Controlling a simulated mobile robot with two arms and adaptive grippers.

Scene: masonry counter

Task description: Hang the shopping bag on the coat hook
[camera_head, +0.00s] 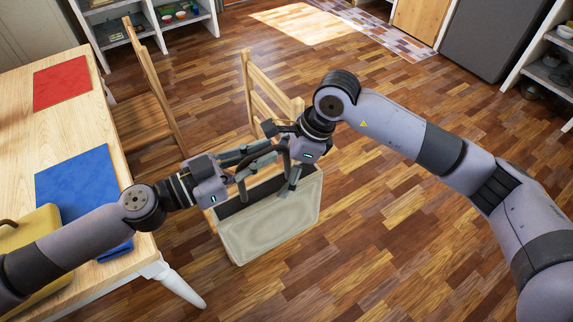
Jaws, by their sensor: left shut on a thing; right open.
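The shopping bag (270,222) is pale grey-beige with a dark inside. It hangs in the air, tilted, beside the table and in front of a wooden chair. My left gripper (246,166) comes in from the left above the bag and is shut at its top, apparently on a dark handle; the exact grip is partly hidden by the fingers. My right gripper (283,166) is open, pointing down close beside the left one over the bag's right rim. Whether it touches the handle I cannot tell. No coat hook is in view.
A wooden table (92,128) at left carries a red mat (62,83), a blue mat (80,185) and a yellow item (36,228) with a dark handle. Wooden chairs (150,110) stand beside it. Shelves stand at the back left and right edge. Floor at lower right is clear.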

